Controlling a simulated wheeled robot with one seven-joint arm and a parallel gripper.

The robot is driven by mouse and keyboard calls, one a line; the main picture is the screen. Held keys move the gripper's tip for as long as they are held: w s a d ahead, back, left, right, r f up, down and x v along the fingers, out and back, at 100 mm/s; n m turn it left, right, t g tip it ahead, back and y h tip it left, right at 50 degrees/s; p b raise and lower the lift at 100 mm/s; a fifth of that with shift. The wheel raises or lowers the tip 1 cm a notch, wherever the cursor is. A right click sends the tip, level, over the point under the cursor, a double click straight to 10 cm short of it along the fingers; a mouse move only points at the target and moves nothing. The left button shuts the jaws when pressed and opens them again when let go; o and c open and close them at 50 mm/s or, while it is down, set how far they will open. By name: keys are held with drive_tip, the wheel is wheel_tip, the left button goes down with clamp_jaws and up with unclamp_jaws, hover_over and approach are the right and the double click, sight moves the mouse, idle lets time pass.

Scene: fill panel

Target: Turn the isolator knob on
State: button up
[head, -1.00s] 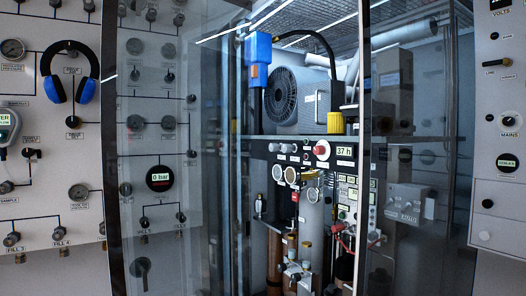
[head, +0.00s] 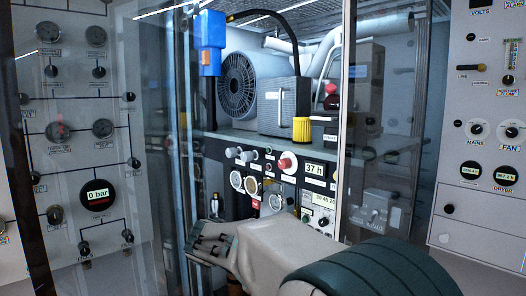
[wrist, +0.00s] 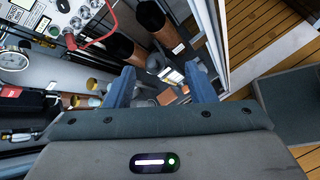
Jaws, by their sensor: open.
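The machine's control panel (head: 270,170) sits below the shelf in the open bay. It carries several knobs, gauges and a red knob (head: 287,162) beside a "37 h" display. A dark knob (head: 322,222) is lower right on a white section. The labels are too small to read, so I cannot tell which knob is the isolator. My gripper (head: 207,242) is in front of and below the panel, apart from the knobs. In the wrist view my gripper (wrist: 161,82) has its two blue fingers spread, with nothing between them.
Glass panes and metal frame posts (head: 345,130) flank the bay. The shelf holds a fan unit (head: 238,88) and a yellow-capped part (head: 302,131). Brown cylinders (wrist: 152,18) and a red hose (wrist: 97,32) show in the wrist view. Wooden slat flooring (wrist: 270,35) lies at right.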

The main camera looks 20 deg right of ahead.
drive_tip(key=w+a+r+n+t+h+p, duration=0.1)
drive_tip(key=w+r+n+h+p, duration=0.1)
drive_tip(key=w+r, duration=0.3)
drive_tip(key=w+r+n+t+h+p, duration=0.1)
drive_tip(key=w+r+n+h+p, duration=0.1)
drive_tip(key=r, duration=0.5)
drive_tip(key=n+t+h+p, duration=0.2)
drive_tip(key=n+h, duration=0.1)
approach(281, 165)
drive_tip(key=p+x, duration=0.3)
drive_tip(key=x, duration=0.6)
drive_tip(key=shift+d+r, duration=0.1)
drive_tip(key=shift+d, duration=0.1)
drive_tip(key=c, duration=1)
